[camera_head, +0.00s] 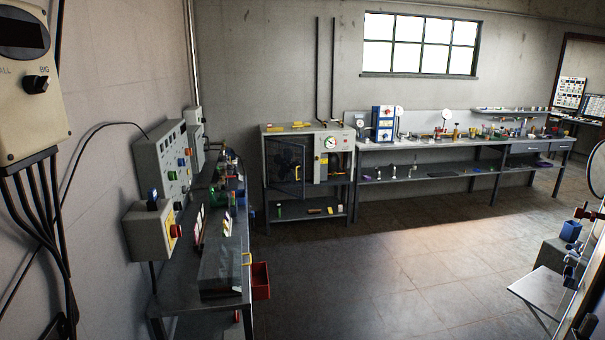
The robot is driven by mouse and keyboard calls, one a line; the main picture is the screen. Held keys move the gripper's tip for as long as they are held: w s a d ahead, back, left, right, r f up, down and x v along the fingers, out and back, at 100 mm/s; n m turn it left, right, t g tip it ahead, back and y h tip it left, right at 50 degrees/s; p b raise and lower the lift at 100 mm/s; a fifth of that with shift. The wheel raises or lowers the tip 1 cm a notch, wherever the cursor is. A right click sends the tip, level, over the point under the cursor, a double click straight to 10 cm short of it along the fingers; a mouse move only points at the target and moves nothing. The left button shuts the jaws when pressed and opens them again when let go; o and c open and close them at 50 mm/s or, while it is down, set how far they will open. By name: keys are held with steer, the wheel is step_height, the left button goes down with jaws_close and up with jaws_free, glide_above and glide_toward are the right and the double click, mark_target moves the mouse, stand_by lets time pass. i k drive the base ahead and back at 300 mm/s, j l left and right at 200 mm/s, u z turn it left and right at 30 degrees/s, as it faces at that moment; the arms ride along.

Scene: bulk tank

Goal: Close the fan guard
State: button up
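A grey cabinet unit (283,130) stands against the back wall, left of centre. A dark mesh panel (285,178), which looks like the fan guard, is on its left front. A dark round shape behind it looks like a fan. The panel seems to stand out at an angle from the cabinet front, but it is too small and dark to be sure how far it is open. A round gauge (331,142) is on the cabinet's right half. My gripper is not in view.
A long workbench (440,143) with instruments runs right of the cabinet. A cluttered bench (222,297) with a red bin (260,281) lines the left wall. A small white table (540,290) is at lower right. The middle floor (370,265) is clear.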

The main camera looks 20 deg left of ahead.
mark_target(285, 168)
steer(key=i+j, duration=0.55)
steer(key=i+j+u, duration=0.1)
steer(key=i+j, duration=0.3)
steer(key=i, duration=0.5)
steer(key=i+j+u, duration=0.15)
steer(key=i+j, duration=0.15)
steer(key=i, duration=0.65)
steer(key=i+j+u, duration=0.1)
steer(key=i, duration=0.85)
steer(key=i+j+u, duration=0.1)
steer(key=i+j, duration=0.15)
steer(key=i, duration=0.7)
steer(key=i+j, duration=0.15)
steer(key=j, duration=0.25)
steer(key=i+j, duration=0.1)
steer(key=j, duration=0.3)
steer(key=i+j+u, duration=0.1)
steer(key=j, duration=0.25)
steer(key=i+j, duration=0.2)
steer(key=j, duration=0.2)
steer(key=i+j, duration=0.15)
steer(key=j, duration=0.25)
steer(key=u, duration=0.05)
